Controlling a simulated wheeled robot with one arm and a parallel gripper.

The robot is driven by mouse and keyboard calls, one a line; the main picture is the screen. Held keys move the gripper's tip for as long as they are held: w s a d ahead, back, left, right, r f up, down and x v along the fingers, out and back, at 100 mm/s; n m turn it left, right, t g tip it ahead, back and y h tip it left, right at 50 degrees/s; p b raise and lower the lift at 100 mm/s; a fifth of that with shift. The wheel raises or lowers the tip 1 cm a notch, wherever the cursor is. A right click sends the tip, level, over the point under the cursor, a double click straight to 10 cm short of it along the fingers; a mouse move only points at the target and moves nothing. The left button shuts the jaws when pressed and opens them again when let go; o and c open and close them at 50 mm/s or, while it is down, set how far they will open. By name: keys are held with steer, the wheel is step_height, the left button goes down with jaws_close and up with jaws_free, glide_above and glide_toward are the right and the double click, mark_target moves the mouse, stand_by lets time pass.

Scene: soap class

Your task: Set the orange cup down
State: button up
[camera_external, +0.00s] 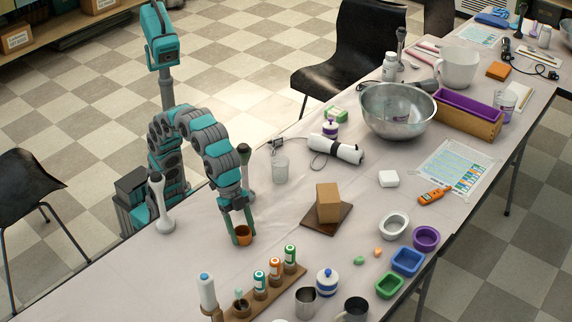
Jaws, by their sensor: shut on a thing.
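The orange cup (244,238) is small and upright at the near end of the long table. My gripper (240,230) points straight down with its green fingers at the cup. It is shut on the cup, with one finger at the left and one at the right. The cup's base is at or just above the table top; I cannot tell whether it touches. The covered table (180,262) is pale pink-grey.
A brown block (328,203) on a dark board stands to the right. A wooden rack (265,294) with several small bottles is in front. A white stick blender (162,205) stands to the left, and a clear beaker (280,170) behind. Table around the cup is bare.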

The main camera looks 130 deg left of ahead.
steer(key=shift+f, duration=0.1)
steer(key=o, duration=1.3)
steer(key=v, duration=1.2)
steer(key=shift+p, duration=0.4)
steer(key=shift+s, duration=0.15)
